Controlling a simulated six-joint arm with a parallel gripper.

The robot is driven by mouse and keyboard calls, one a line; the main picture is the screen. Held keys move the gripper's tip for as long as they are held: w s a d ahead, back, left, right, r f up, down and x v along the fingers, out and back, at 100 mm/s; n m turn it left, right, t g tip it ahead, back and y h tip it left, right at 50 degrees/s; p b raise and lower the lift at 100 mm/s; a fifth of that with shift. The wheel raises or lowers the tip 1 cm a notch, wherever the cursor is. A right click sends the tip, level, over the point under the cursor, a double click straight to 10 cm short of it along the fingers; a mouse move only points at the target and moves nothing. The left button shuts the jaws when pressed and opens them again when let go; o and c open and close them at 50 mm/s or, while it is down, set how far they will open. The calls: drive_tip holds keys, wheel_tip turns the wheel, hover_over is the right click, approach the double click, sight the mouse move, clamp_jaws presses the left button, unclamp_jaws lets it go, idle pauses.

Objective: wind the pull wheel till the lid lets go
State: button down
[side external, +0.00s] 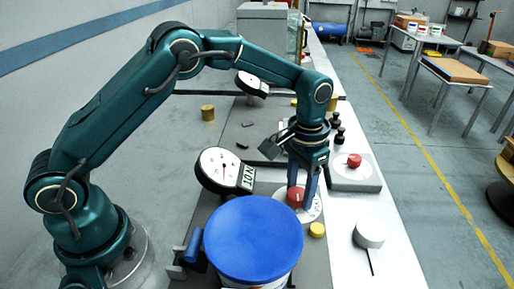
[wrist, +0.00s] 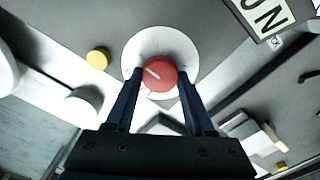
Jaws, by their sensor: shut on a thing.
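A round red knob (side external: 295,196), which looks like the pull wheel, sits on a white dial disc (side external: 314,208) at the bench. My gripper (side external: 302,194) points down over it with a finger on either side and is shut on it. In the wrist view the red knob (wrist: 160,74) shows a white pointer line aimed up and left, and the white disc (wrist: 160,37) has small marks. My fingertips (wrist: 159,76) flank the knob there. A large round blue lid (side external: 253,238) covers a pale container in front; I cannot tell whether this is the task's lid.
A dial gauge (side external: 217,168) with a lettered plate stands left of the knob. A second red knob (side external: 355,160) sits on a grey block behind right. A yellow cylinder (side external: 317,230) and a pale round piece (side external: 369,233) lie close by. Black knobs (side external: 336,131) stand farther back.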

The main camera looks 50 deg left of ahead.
sight(300, 193)
drive_tip(key=shift+r+m, duration=0.1)
drive_tip(key=shift+m, duration=1.4)
drive_tip(key=shift+c, duration=1.3)
unclamp_jaws()
drive_tip(key=shift+r, duration=2.55)
